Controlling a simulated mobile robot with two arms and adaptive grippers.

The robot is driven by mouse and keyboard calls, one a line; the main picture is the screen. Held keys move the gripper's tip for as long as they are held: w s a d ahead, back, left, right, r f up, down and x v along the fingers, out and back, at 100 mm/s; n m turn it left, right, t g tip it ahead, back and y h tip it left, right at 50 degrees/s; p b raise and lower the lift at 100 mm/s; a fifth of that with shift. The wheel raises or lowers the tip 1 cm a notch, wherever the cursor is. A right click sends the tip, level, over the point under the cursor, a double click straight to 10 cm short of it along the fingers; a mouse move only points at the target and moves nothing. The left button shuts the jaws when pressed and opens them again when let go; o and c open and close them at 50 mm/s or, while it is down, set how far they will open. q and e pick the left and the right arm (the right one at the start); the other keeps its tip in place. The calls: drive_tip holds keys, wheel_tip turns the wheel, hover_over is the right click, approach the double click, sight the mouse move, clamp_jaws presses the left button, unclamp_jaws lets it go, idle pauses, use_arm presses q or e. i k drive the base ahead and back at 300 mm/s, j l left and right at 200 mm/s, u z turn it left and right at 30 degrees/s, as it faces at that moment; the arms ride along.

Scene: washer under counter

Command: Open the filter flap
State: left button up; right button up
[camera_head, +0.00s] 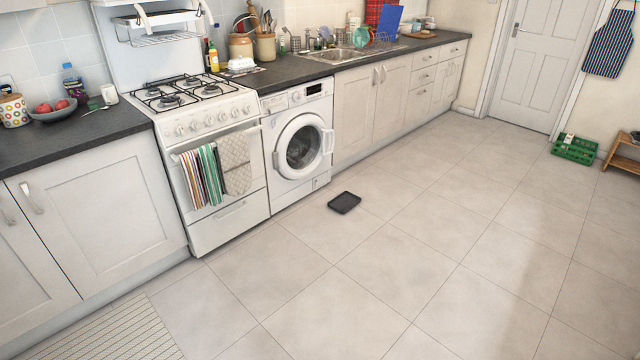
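The white washer (298,143) stands under the dark counter, between the cooker and the white base cabinets. Its round door (301,147) looks closed. The filter flap (321,181) is a small panel at the washer's lower right, near the floor. It looks closed, but it is too small to tell for sure. A shallow dark tray (344,203) lies on the floor in front of the washer, a little to the right of the flap. Neither of my grippers shows in the head view.
The white cooker (212,151) with hanging towels (199,176) stands left of the washer. A striped mat (115,335) lies at the lower left. A green crate (574,148) and a wooden bench (625,150) are far right. The tiled floor (430,240) is otherwise wide and clear.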

sight(317, 181)
drive_tip(key=i+l+z, duration=0.25)
drive_tip(key=i, duration=0.3)
drive_tip(key=i+z, duration=0.25)
drive_tip(key=i, duration=0.35)
